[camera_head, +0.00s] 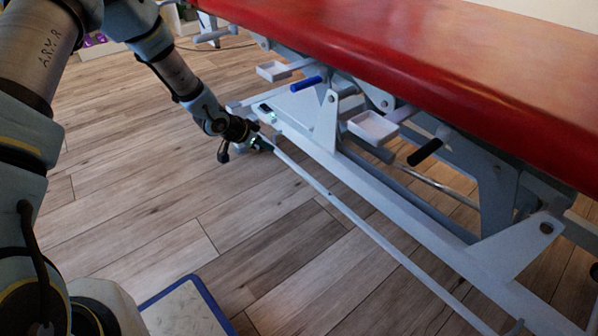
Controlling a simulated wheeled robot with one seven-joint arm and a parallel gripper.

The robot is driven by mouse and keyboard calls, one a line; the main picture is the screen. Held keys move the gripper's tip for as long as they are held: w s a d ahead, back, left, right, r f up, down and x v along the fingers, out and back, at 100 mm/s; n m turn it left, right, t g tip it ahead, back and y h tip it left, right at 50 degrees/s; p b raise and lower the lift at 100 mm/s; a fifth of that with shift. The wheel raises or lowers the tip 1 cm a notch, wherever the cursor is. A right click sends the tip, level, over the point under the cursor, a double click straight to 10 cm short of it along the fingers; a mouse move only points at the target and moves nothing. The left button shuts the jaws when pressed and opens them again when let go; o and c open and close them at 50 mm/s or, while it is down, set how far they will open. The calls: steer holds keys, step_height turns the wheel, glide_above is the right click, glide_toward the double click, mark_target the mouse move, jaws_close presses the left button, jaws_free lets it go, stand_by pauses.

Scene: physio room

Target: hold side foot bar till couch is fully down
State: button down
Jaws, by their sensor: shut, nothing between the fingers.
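The red-topped couch (440,70) runs across the upper right on a grey metal frame. The side foot bar (375,235) is a long thin grey bar running low along the couch's near side, above the wooden floor. My gripper (262,144) is at the bar's far left end, pointing down at it. The fingers look shut, with nothing seen between them. They are at or very close to the bar; I cannot tell whether they touch it. The couch top stands well above the base frame, on tilted grey links (328,120).
Under the couch edge are a blue-grip lever (306,84), a black-grip lever (425,152) and small white trays (373,127). A blue-edged white object (185,310) lies on the floor at bottom left.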

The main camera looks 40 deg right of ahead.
steer(key=shift+m+g+h, duration=0.3)
steer(key=shift+m+g, duration=0.1)
steer(key=shift+g, duration=0.1)
steer(key=s+d+f, duration=0.2)
steer(key=s+d, duration=0.1)
steer(key=shift+f, duration=0.1)
steer(key=a+f+b+x, duration=0.2)
steer(key=b+x, duration=0.5)
steer(key=x, duration=0.5)
steer(key=shift+d+f, duration=0.25)
steer(key=shift+d, duration=0.05)
steer(key=shift+w+f, duration=0.1)
